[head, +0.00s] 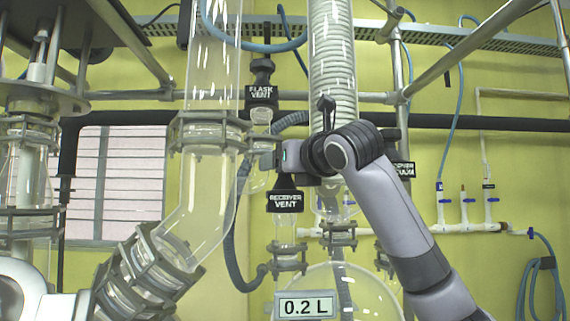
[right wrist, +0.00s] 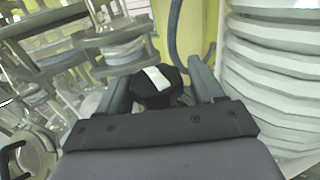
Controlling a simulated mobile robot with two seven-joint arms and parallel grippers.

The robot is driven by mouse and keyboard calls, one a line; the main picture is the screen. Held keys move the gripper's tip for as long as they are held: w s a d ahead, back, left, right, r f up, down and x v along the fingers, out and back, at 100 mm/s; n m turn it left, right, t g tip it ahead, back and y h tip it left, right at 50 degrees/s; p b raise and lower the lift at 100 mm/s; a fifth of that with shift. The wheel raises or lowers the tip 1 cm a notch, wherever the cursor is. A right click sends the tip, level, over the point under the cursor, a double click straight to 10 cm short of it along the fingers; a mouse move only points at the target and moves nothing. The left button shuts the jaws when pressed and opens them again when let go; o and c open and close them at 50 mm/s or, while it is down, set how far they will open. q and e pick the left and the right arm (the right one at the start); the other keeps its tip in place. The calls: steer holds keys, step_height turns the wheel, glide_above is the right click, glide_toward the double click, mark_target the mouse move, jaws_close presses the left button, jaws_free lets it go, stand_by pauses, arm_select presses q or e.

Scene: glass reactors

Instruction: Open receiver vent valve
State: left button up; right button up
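The receiver vent valve has a black knob and a black "RECEIVER VENT" label (head: 285,201), and stands upright on a glass neck above the round receiver flask (head: 345,291). My right gripper (head: 268,160) reaches in from the right, level with the top of this valve, and partly hides its knob. In the right wrist view, a black knob with a white bar (right wrist: 156,82) lies between the two fingers of the right gripper (right wrist: 160,84). The fingers are apart, with a visible gap on the right side of the knob. My left gripper is not in view.
The flask vent valve (head: 262,93) stands just above and behind. A coiled glass condenser (head: 333,75) rises close to my right wrist. A wide glass tube (head: 208,190) stands to the left. A "0.2 L" display (head: 306,306) sits below. Blue hoses hang around.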

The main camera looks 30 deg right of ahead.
steer(key=shift+s+a+r, duration=0.1)
steer(key=shift+s+r, duration=0.1)
steer(key=shift+r, duration=0.1)
